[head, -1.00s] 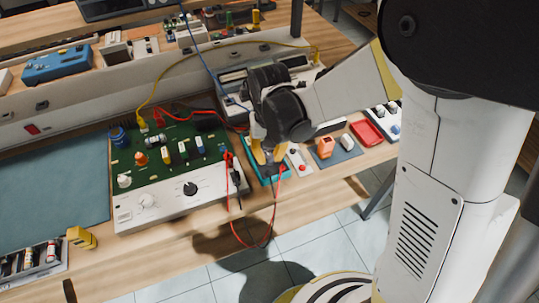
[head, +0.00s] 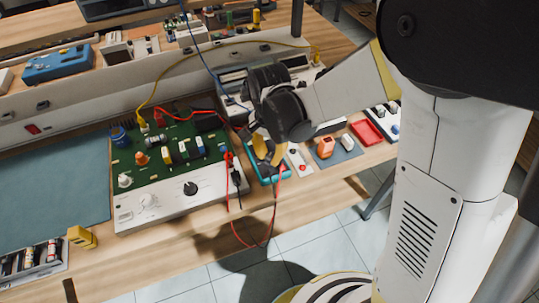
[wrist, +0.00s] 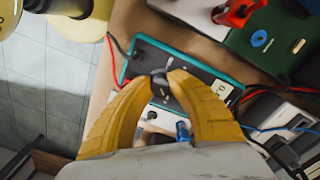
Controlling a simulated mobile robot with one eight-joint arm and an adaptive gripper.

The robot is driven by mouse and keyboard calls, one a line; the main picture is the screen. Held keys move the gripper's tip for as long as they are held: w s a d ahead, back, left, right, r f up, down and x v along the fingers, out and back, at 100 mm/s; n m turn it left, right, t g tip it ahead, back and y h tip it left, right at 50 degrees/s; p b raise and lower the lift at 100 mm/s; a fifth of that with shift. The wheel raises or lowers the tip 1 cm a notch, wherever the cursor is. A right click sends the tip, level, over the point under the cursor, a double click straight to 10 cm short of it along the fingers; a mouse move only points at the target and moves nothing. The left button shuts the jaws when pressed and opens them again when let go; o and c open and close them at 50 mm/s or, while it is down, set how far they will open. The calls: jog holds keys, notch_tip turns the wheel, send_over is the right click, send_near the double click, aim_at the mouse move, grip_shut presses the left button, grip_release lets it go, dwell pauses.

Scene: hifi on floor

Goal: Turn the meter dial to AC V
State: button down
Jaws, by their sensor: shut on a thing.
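The meter is a dark device with a teal rim (wrist: 215,62), lying on the bench. My gripper (wrist: 158,82) has yellow fingers and is shut on the dial from above. In the head view the gripper (head: 268,152) points down over the meter. The dial's markings and its pointer setting cannot be read.
A green circuit board unit (head: 165,160) stands left of the meter, with red and black leads (head: 237,177) hanging over the front edge. An orange part (head: 325,147) and a red tray (head: 366,132) lie to the right. Bare wood (head: 190,228) shows in front.

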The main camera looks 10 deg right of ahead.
aim_at(270, 157)
dwell(0.4)
jog(key=c, duration=1.2)
grip_release()
notch_tip(270, 157, up, 12)
jog(key=s+d+r+n+t, duration=0.1)
jog(key=s+d+n+t, duration=0.1)
jog(key=s+d, duration=0.1)
jog(key=s+d+r+n+t, duration=0.2)
jog(key=s+d+n, duration=0.1)
jog(key=d, duration=0.3)
jog(key=s+d+r+n+t, duration=0.1)
jog(key=s+d+n+t, duration=0.1)
jog(key=s+d+t, duration=0.1)
jog(key=shift+s+d+r+n, duration=0.25)
jog(key=shift+s+d+n, duration=0.05)
jog(key=shift+s+d, duration=0.6)
